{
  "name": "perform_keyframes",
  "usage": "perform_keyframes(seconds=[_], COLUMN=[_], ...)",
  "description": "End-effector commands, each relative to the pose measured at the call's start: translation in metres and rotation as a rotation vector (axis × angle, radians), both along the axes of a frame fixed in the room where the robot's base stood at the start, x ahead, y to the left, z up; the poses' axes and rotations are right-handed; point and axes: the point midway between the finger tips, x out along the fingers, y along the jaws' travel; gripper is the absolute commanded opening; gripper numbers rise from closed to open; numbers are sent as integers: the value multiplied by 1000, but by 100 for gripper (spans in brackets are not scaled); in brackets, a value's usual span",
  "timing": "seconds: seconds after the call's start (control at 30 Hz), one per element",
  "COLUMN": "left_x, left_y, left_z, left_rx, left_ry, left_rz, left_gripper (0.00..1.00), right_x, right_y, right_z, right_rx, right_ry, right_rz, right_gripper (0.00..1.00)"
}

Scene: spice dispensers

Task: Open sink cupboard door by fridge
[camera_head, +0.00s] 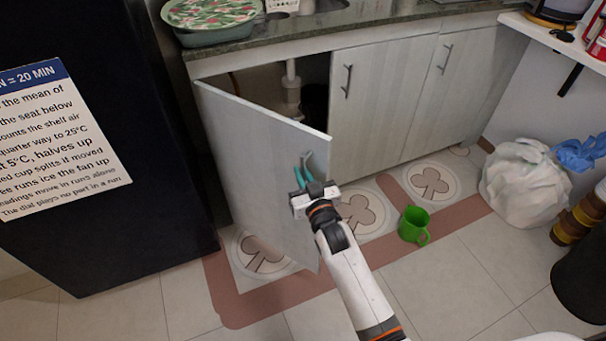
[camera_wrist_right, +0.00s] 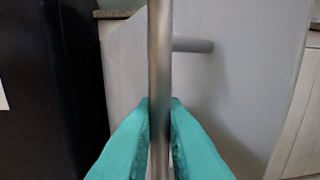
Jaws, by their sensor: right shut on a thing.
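The sink cupboard door (camera_head: 258,150) next to the fridge (camera_head: 95,120) stands partly open, swung out toward me, with its hinge side by the fridge. Behind it the dark cupboard inside shows with a white drain pipe (camera_head: 291,90). My right gripper (camera_head: 304,178) is at the free edge side of this door. In the right wrist view its teal fingers (camera_wrist_right: 159,135) are shut on the upright metal door handle (camera_wrist_right: 160,60), one finger on each side. In the head view the handle is mostly hidden by the gripper. My left gripper is not in view.
Two more closed doors with metal handles (camera_head: 347,81) are to the right. A white bag (camera_head: 527,185) lies farther right. A patterned mat (camera_head: 285,290) covers the floor before the cupboard.

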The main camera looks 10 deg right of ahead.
Motion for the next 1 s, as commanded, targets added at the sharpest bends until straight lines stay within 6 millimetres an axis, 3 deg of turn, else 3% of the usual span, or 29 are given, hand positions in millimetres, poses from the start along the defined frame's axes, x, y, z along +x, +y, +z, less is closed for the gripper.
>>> perform_keyframes(seconds=[0.23, 0.27, 0.37, 0.73, 1.0], left_x=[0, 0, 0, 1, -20], left_y=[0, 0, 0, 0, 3], left_z=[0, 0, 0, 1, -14], left_rx=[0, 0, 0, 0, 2], left_ry=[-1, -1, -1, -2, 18], left_rz=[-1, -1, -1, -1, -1], left_gripper=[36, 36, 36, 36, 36], right_x=[0, 0, 0, -6, -56], right_y=[2, 2, 2, 0, -8], right_z=[2, 2, 2, 1, 1], right_rx=[3, 3, 3, 1, 1], right_ry=[-6, -6, -5, -1, 0], right_rz=[3, 3, 3, 1, 2], right_gripper=[0, 14, 30, 30, 30])
